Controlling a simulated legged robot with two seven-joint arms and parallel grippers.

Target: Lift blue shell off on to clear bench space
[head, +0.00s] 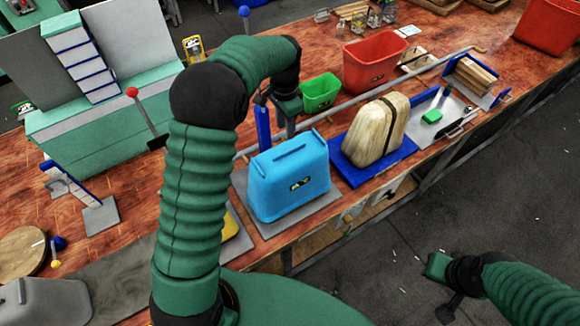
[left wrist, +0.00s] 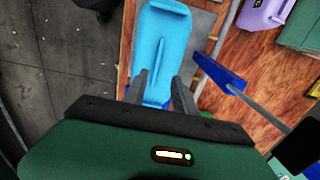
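The blue shell (head: 288,182) stands upright on a grey plate (head: 267,228) on the wooden bench, with a raised ridge along its top. My left gripper (head: 290,128) points down just behind the shell's top in the head view. In the left wrist view the left gripper (left wrist: 163,82) has its two fingers apart. The ridge of the blue shell (left wrist: 160,45) shows between them; I cannot tell whether the fingers reach down around it. My right gripper (head: 446,308) is low over the floor at the bottom right, away from the bench; its fingers are unclear.
A stone-like block with a dark strap (head: 375,132) sits on a blue base right of the shell. A blue post (head: 263,128), a green bin (head: 320,92) and a red bin (head: 375,62) stand behind. A grey bar runs along the bench. Bare wood (head: 120,185) shows at left.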

